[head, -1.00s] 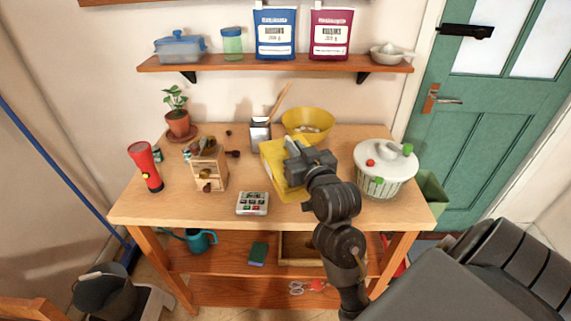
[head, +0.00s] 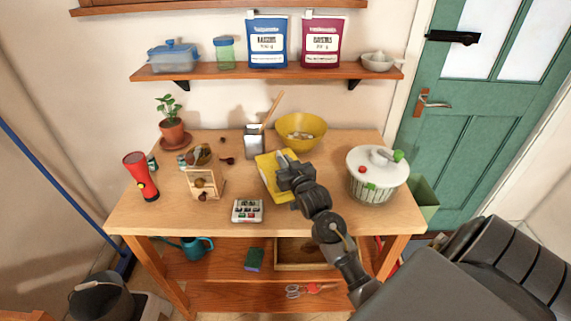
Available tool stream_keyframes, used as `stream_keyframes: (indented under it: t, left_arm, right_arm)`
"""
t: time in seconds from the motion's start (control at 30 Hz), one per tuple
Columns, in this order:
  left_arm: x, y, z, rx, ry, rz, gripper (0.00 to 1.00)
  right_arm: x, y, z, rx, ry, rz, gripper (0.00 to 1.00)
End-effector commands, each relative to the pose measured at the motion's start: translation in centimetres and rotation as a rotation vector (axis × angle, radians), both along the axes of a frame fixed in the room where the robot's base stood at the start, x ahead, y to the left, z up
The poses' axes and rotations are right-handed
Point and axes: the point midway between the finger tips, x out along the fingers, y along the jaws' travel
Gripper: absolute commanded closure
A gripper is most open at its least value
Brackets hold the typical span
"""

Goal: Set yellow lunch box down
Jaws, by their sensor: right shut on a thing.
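The yellow lunch box (head: 268,179) is at the middle of the wooden table (head: 305,219), in front of the yellow bowl. My right gripper (head: 287,164) is over the right part of the box and shut on it. The gripper and wrist hide part of the box. I cannot tell whether the box's underside touches the table top. My left gripper is not in the head view.
A red flashlight (head: 140,176) stands left. Bare table shows front right.

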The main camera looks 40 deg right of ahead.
Motion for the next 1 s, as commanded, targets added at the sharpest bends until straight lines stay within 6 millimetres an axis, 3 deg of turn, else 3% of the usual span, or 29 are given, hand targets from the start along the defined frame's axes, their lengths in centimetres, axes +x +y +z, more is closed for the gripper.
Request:
stream_keyframes:
  t: [0.17,0.53,0.57,0.7,1.0]
  left_arm:
    - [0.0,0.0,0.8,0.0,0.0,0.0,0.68]
    - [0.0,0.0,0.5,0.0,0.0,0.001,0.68]
    - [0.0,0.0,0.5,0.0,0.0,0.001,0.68]
    - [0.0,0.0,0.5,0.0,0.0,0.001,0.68]
    - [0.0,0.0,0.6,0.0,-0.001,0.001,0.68]
  right_arm:
    - [0.0,0.0,-1.3,0.0,-0.001,0.0,1.0]
    - [0.0,0.0,-1.8,-0.001,-0.003,0.0,1.0]
    - [0.0,0.0,-1.7,0.0,-0.001,0.0,0.85]
    - [0.0,0.0,-1.7,0.0,-0.001,0.0,0.68]
    - [0.0,0.0,-1.5,0.0,-0.001,0.0,0.68]
